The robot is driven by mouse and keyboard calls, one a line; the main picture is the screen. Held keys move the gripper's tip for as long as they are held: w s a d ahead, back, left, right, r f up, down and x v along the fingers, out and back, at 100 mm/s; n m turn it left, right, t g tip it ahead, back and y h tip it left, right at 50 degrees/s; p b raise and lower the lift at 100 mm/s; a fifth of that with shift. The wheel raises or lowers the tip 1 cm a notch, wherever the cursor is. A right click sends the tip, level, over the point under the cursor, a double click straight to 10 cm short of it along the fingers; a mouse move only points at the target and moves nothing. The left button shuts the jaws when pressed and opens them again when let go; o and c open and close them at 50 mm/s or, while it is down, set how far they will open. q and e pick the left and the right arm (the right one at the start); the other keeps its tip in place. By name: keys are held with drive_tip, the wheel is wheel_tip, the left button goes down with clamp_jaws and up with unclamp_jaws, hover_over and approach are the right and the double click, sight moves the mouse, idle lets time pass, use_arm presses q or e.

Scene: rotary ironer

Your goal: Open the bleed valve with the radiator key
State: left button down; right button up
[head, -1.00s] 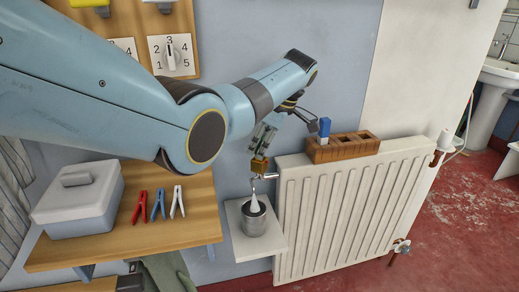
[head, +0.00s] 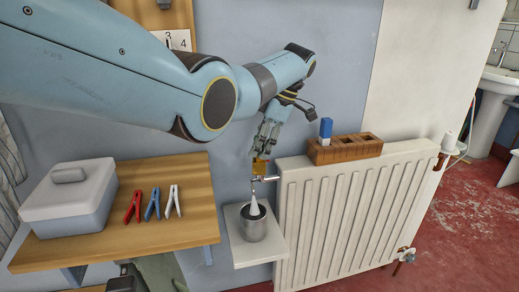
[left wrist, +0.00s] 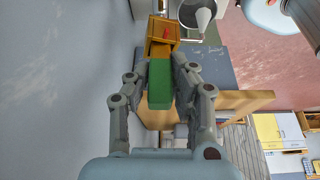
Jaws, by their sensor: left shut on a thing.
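My left gripper (head: 264,148) is shut on the green handle (left wrist: 160,84) of the radiator key, whose yellow-brass head (left wrist: 161,36) points away from the fingers. In the head view the key's head (head: 259,168) is at the bleed valve (head: 266,178), at the radiator's upper left corner. I cannot tell how fully the head sits on the valve. A white cone-like shape (head: 254,207) hangs below the valve, its lower end in a metal cup (head: 254,229). My right gripper is not in view.
The cup stands on a small white shelf (head: 277,250) beside the white radiator (head: 345,215). A wooden block holder (head: 345,149) with a blue item (head: 325,130) sits on the radiator. Left, a wooden shelf (head: 190,225) bears a lidded box (head: 70,198) and pegs (head: 153,204).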

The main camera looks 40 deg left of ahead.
use_arm(q)
drive_tip(key=c, duration=1.1)
unclamp_jaws()
drive_tip(key=v, duration=0.7)
drive_tip(key=shift+r, duration=0.15)
drive_tip(key=shift+d, duration=0.1)
